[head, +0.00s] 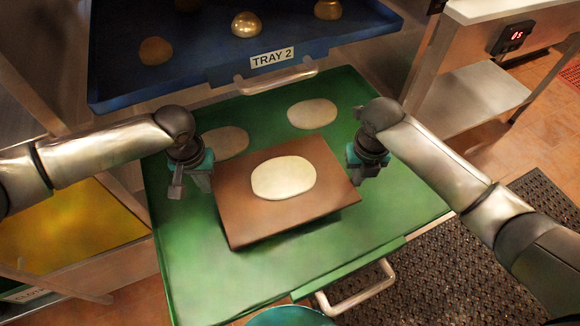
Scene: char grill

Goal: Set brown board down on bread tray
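The brown board (233,215) carries one pale flat round of dough (284,177). It is over the green tray (200,270), with a dark shadow under its front and right edges, so it seems slightly raised. My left gripper (205,181) is at the board's left edge and my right gripper (353,170) is at its right edge. Both seem shut on the board, though the fingertips are partly hidden. Two more pale rounds lie on the green tray behind the board: one at the back right (312,113), one at the left (230,140), partly covered.
A blue tray (190,88) labelled TRAY 2 sits above and behind, holding several golden buns. The green tray has a metal handle (358,292) at its front and bare surface at front and right. A metal shelf unit (470,95) stands at the right.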

